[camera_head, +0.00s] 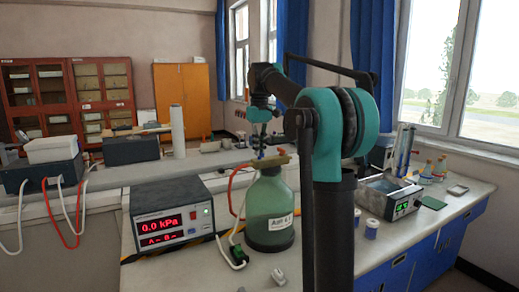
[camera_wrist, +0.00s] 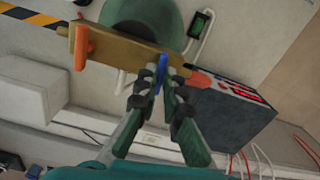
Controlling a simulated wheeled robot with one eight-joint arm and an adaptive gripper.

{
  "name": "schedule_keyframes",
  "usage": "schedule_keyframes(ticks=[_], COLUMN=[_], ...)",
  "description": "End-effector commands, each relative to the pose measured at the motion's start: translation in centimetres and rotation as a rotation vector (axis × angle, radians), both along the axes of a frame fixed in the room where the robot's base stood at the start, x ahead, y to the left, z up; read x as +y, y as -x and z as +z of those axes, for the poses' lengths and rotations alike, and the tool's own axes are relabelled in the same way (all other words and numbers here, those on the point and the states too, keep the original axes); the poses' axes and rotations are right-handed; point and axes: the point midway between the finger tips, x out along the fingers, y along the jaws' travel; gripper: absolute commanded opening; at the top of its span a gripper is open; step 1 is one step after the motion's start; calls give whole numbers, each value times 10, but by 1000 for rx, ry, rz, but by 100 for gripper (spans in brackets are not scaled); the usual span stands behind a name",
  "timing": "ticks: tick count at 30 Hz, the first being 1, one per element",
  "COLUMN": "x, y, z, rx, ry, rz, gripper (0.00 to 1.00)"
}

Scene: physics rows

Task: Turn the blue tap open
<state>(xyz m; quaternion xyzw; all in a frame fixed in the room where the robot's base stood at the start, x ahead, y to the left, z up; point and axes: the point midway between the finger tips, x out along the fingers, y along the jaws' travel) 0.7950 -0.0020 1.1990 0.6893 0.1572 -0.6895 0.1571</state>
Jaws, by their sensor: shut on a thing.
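The blue tap (camera_wrist: 161,66) is a small blue handle on a brass-coloured bar (camera_wrist: 118,48). In the wrist view my gripper (camera_wrist: 161,80) has its two fingers closed on it from either side. An orange handle (camera_wrist: 81,45) sits on the same bar further left. In the head view the bar (camera_head: 270,162) lies across the top of a large green glass bottle (camera_head: 268,212) with a white label. My gripper (camera_head: 262,143) is just above the bar there. My arm partly hides the right side. The tap's exact angle is hard to tell.
A pressure box (camera_head: 172,212) with red digits, reading 0.0 kPa, stands left of the bottle. A red hose (camera_head: 234,190) runs up beside the bottle. A water bath (camera_head: 388,194) and two small pots stand to the right.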

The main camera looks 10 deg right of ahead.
Motion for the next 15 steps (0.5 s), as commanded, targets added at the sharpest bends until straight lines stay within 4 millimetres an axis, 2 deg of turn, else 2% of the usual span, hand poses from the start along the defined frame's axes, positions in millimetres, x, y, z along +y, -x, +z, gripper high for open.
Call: schedule_keyframes(ticks=[15], x=[0], y=[0], z=[0], rx=[-1], ry=[0], rz=[468], gripper=[0])
